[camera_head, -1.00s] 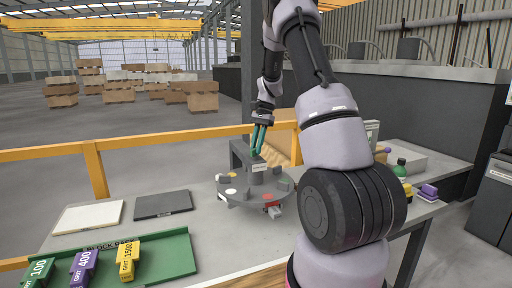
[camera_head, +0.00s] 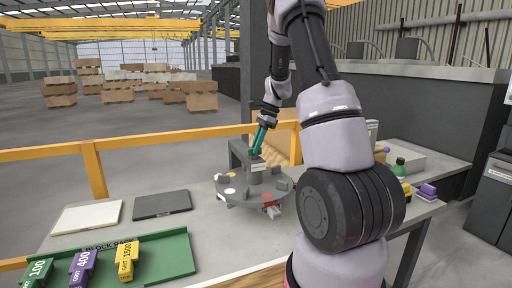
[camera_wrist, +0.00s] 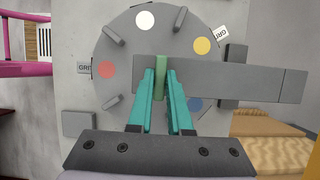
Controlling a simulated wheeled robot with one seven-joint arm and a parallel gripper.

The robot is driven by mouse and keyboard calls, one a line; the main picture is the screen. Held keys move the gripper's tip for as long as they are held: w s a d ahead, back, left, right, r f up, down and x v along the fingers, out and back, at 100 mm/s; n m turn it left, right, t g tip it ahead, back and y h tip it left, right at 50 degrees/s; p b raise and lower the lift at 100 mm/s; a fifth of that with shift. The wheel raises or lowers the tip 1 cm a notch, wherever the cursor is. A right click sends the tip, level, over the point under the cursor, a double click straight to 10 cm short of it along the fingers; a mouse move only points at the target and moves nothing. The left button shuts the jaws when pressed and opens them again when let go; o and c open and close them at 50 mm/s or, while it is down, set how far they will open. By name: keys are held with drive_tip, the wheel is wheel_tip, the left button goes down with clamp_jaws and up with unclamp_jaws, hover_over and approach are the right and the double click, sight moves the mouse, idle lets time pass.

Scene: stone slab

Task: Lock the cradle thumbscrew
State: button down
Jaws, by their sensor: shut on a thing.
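The thumbscrew (camera_wrist: 160,78) shows in the wrist view as a narrow green tab standing at the grey overhead bar (camera_wrist: 235,79). My gripper (camera_wrist: 161,82) has its two teal fingers closed on either side of this tab. In the head view my gripper (camera_head: 256,146) reaches down, tilted, to the top of the grey stand above the round turntable (camera_head: 240,200). The tab is mostly hidden by the fingers there. The turntable carries coloured discs and small grey blocks around its rim. Whether the screw is turned tight cannot be told.
A green block rack (camera_head: 165,262) holds green, purple and yellow grit blocks at the front left. A white plate (camera_head: 88,217) and a dark plate (camera_head: 162,204) lie behind it. A yellow rail (camera_head: 170,145) runs behind the bench. Bottles and blocks stand at the right.

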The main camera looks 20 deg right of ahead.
idle(0.3)
drive_tip(key=c, duration=0.8)
unclamp_jaws()
drive_tip(key=shift+c, duration=0.2)
drive_tip(key=v, duration=1)
drive_tip(key=shift+d+r, duration=0.25)
drive_tip(key=shift+r, duration=0.1)
drive_tip(key=shift+s, duration=0.1)
